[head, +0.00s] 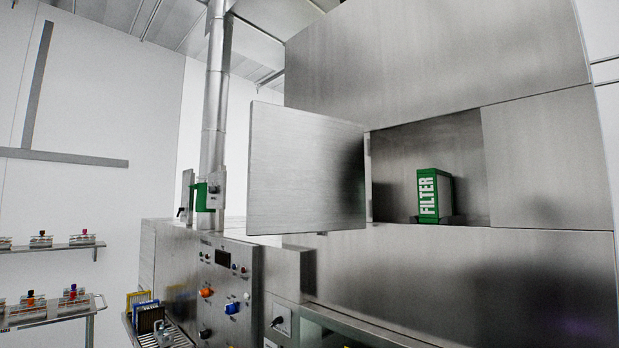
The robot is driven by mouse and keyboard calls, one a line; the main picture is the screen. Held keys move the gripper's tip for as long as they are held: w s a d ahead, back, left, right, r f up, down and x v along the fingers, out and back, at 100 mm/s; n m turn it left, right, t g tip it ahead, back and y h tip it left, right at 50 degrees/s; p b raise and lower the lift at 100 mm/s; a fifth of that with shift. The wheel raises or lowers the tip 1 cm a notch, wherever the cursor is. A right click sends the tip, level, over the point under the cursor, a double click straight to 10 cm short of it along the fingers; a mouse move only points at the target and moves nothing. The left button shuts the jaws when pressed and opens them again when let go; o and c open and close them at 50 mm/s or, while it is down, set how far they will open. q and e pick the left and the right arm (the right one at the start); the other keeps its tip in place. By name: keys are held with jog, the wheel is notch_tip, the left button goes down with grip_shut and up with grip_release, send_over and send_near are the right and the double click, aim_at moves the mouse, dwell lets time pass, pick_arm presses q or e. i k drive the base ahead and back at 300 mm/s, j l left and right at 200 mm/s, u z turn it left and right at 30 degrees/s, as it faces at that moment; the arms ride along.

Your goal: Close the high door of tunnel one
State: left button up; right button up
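The high door (306,170) is a flat brushed-metal panel and stands swung open to the left of a rectangular opening (396,160) in the upper part of the steel machine (550,155). Its right edge is beside the left edge of the opening. Inside the opening a green box marked FILTER (436,196) stands upright on a small dark holder. No label naming tunnel one can be read. Neither of my grippers shows in this view.
A control panel (228,290) with an orange and a blue knob is below and left of the door. A metal pipe (213,110) rises behind it. A rack with filters (150,313) and shelves with small bottles (55,246) are at the left.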

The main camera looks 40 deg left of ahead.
aim_at(306, 170)
jog(key=i+j+z, duration=0.1)
jog(key=j+z, duration=0.15)
jog(key=j, duration=0.4)
jog(key=j+z, duration=0.25)
jog(key=j, duration=0.4)
jog(key=j+z, duration=0.3)
jog(key=j, duration=0.4)
jog(key=j+z, duration=0.25)
jog(key=j, duration=0.4)
jog(key=k+j+z, duration=0.25)
jog(key=j, duration=0.4)
jog(key=i, duration=0.05)
